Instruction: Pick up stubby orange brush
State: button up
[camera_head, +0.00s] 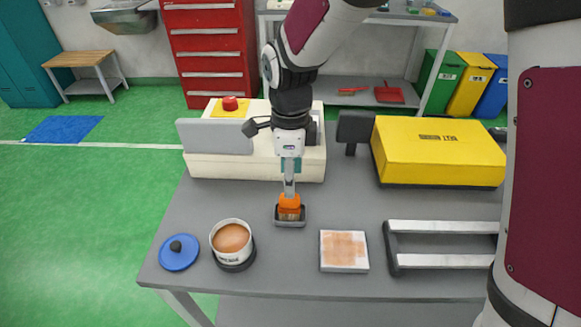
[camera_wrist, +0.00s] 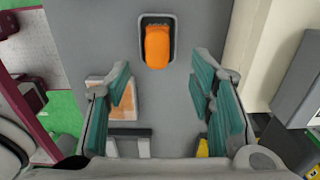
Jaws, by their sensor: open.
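The stubby orange brush (camera_head: 289,207) lies in a small dark-rimmed tray (camera_head: 290,224) near the middle of the grey table. In the wrist view the brush (camera_wrist: 157,47) is at the top centre, its bristle end toward the top edge, inside the tray (camera_wrist: 171,18). My gripper (camera_head: 289,182) is above the table, just behind the brush in the head view. In the wrist view its teal-padded fingers (camera_wrist: 160,75) are spread wide, with nothing between them. The brush appears beyond the fingertips, and I see no contact. The exact height gap is unclear.
A tin with tan contents (camera_head: 231,239), a blue lid (camera_head: 179,252), a white-edged tan square (camera_head: 344,250) and a rack with pale bars (camera_head: 441,244) lie along the table front. A yellow case (camera_head: 437,150) and a cream machine (camera_head: 254,165) stand behind.

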aim_at(289, 206)
notch_tip(289, 206, down, 7)
jog(key=shift+s+f+b, duration=0.15)
jog(key=shift+b, duration=0.2)
jog(key=shift+a, duration=0.1)
grip_shut()
